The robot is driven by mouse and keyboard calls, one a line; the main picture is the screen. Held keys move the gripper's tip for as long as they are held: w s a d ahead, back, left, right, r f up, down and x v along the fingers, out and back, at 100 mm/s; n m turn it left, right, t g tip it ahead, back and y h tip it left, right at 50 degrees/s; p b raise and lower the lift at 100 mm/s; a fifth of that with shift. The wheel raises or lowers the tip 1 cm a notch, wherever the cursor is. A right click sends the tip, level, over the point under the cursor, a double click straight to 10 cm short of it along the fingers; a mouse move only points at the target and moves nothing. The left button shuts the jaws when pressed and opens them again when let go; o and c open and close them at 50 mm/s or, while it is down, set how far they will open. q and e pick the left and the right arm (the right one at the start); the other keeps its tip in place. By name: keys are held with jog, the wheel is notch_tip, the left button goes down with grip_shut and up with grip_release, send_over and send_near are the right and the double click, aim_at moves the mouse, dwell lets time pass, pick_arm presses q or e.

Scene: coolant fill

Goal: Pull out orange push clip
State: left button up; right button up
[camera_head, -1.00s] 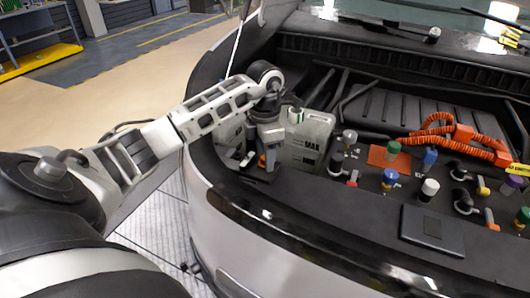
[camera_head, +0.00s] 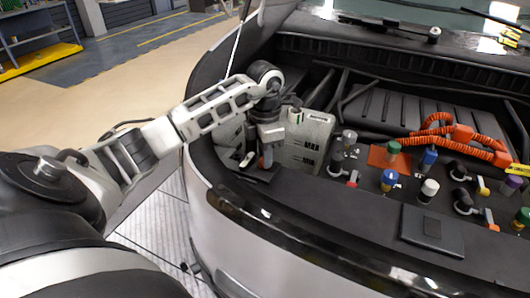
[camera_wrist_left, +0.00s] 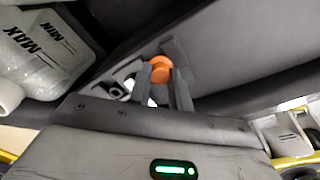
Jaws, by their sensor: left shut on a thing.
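The orange push clip (camera_wrist_left: 160,68) shows its round orange head between the fingertips of my left gripper (camera_wrist_left: 162,78) in the left wrist view. The gripper is shut on the clip. In the head view my left gripper (camera_head: 268,152) points down at the left front corner of the engine bay, and its fingers hide most of the clip. I cannot tell whether the clip is still seated in the panel.
A translucent coolant tank (camera_head: 310,142) marked MAX and MIN stands just right of the gripper. Several coloured caps and orange hoses (camera_head: 440,125) fill the bay further right. The car's front edge (camera_head: 290,228) runs below.

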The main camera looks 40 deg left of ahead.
pick_arm(q)
jog(key=shift+r, duration=0.2)
jog(key=shift+r, duration=0.15)
jog(key=shift+r+p, duration=0.45)
jog(key=shift+p, duration=0.05)
jog(key=shift+r+p, duration=1.2)
jog(key=shift+r, duration=0.4)
